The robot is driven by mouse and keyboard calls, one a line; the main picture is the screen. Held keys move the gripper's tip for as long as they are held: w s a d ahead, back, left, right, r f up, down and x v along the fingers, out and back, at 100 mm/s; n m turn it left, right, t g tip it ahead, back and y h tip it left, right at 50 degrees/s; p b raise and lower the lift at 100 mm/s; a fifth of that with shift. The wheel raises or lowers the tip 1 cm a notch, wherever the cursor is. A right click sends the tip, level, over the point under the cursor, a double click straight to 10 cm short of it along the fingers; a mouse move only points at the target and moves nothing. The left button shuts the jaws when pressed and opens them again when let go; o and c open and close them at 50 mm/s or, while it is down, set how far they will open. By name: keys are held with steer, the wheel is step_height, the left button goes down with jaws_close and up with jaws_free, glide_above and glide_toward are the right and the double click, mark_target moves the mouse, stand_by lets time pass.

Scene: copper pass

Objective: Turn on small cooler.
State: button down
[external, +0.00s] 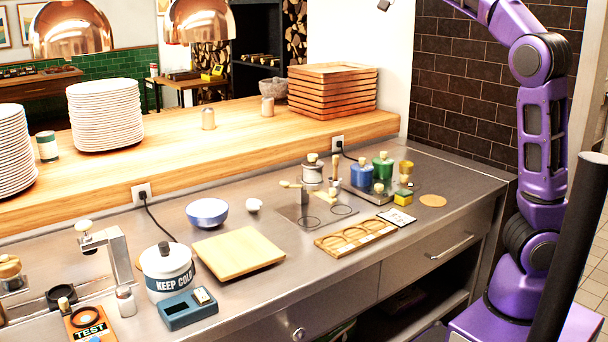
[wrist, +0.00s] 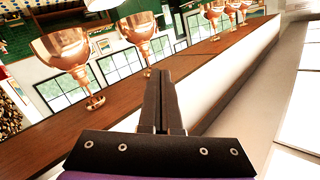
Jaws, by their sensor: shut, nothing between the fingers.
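A white round container (external: 167,272) with a dark band reading "KEEP COLD" and a black knob on its lid stands on the steel counter at the lower left of the external view. It appears to be the small cooler. A blue box (external: 188,309) with a small display sits just in front of it, to the right; I cannot tell whether it belongs to the cooler. No lit indicator can be made out. My gripper (wrist: 160,74) is shut and empty in the wrist view, facing copper lamps, away from the counter. It is out of the external view, above its top edge.
A wooden board (external: 238,253) lies right of the container, with a blue bowl (external: 207,212) behind. A black cord runs from a wall socket (external: 141,192) toward the container. A tap (external: 105,245) and an orange "TEST" item (external: 88,324) stand left. Copper lamps (external: 70,28) hang above.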

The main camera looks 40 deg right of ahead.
steer(key=w+a+f+n+g+h, duration=0.1)
steer(key=a+f+n+g, duration=0.1)
steer(key=a+f, duration=0.65)
steer(key=a+f+n+g+h, duration=0.15)
steer(key=a+f, duration=0.25)
steer(key=f, duration=0.9)
steer(key=w+a+f+n+g+h, duration=0.1)
steer(key=a+f+n+g, duration=0.15)
steer(key=a+f, duration=0.6)
steer(key=s+a+f+n+g+b, duration=0.1)
steer(key=s+a+f+n, duration=0.2)
steer(key=f, duration=0.4)
steer(key=s+a+f+n+g, duration=0.1)
steer(key=s+a+f+g, duration=0.1)
steer(key=s+f, duration=0.3)
steer(key=s+a+f+n+g+y, duration=0.1)
steer(key=s+a+f+n, duration=0.2)
steer(key=s+a, duration=0.3)
steer(key=s+n+b, duration=0.1)
steer(key=s, duration=0.2)
steer(key=shift+f+n, duration=0.25)
steer(key=shift+n, duration=0.05)
